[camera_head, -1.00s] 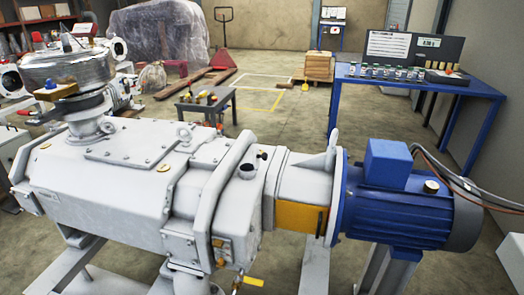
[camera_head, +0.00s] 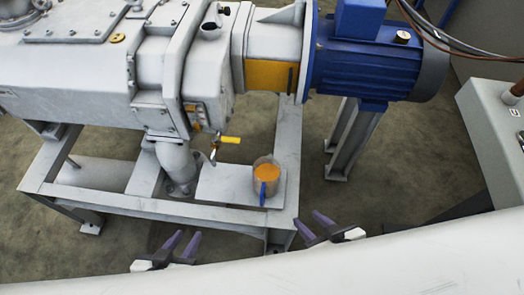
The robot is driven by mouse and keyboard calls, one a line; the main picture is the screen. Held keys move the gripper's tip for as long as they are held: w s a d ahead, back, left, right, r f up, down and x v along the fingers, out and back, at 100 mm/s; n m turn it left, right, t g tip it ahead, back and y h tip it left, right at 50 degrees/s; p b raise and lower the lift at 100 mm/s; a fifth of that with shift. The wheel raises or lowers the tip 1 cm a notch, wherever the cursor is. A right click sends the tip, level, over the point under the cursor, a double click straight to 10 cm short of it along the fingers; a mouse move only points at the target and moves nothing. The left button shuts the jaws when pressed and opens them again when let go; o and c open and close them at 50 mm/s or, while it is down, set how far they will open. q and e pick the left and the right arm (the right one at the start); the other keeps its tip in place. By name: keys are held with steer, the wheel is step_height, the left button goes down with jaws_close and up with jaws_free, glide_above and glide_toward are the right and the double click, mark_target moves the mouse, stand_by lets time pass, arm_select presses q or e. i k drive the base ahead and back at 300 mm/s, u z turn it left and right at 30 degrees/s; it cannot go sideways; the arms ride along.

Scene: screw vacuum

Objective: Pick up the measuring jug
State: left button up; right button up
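The measuring jug (camera_head: 266,172) is a clear cup with orange liquid in it and a blue handle facing me. It stands upright on a flat grey plate (camera_head: 222,184) of the machine's frame, below the yellow-handled valve (camera_head: 229,140). My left gripper (camera_head: 184,243) is low in the picture, to the left of the jug and nearer to me. Its purple fingers are apart with nothing between them. My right gripper (camera_head: 310,225) is to the right of the jug and nearer to me. Its purple fingers are also apart and empty. Neither gripper touches the jug.
The white vacuum pump (camera_head: 70,75) and its blue motor (camera_head: 362,65) stand above and behind the jug. Grey frame beams (camera_head: 110,207) surround the plate. A light grey control box (camera_head: 495,130) is at the right. Bare floor shows right of the frame.

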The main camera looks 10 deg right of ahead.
mark_target(267, 170)
steer(key=k, duration=0.5)
steer(key=u, duration=1.8)
steer(key=i, duration=1.85)
steer(key=z, duration=2.9)
